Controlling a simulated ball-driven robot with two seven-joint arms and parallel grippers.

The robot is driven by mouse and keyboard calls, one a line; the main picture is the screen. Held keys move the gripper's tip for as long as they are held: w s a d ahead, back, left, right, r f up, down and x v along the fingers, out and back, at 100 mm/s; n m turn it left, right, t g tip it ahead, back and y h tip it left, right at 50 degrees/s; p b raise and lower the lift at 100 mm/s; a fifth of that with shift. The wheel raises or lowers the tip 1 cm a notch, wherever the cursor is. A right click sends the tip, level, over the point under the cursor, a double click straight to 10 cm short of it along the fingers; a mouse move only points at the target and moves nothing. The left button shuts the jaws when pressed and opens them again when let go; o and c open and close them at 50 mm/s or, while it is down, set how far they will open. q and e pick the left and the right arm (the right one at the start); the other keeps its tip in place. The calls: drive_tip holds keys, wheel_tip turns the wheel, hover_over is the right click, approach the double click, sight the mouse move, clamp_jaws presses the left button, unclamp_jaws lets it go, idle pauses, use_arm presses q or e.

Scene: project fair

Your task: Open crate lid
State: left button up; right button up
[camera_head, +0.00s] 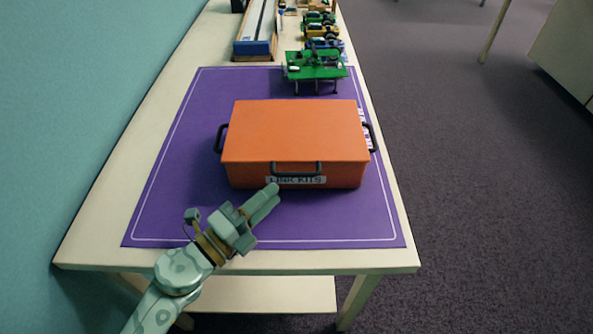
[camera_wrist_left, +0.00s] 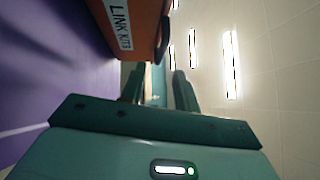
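An orange crate (camera_head: 295,130) with its lid down sits on a purple mat (camera_head: 185,190). My left gripper (camera_head: 272,192) is just in front of the crate, low and left of the handle's middle. In the left wrist view its fingers (camera_wrist_left: 157,88) are apart with nothing between them. My right gripper is in neither view.
A green board on short legs (camera_head: 316,66) stands behind the crate, with several toy cars (camera_head: 322,30) beyond it. A long blue-ended track (camera_head: 256,42) lies at the back left. A teal wall borders the table's left side.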

sight(296, 174)
use_arm(q)
drive_tip(key=x, duration=0.8)
clamp_jaws()
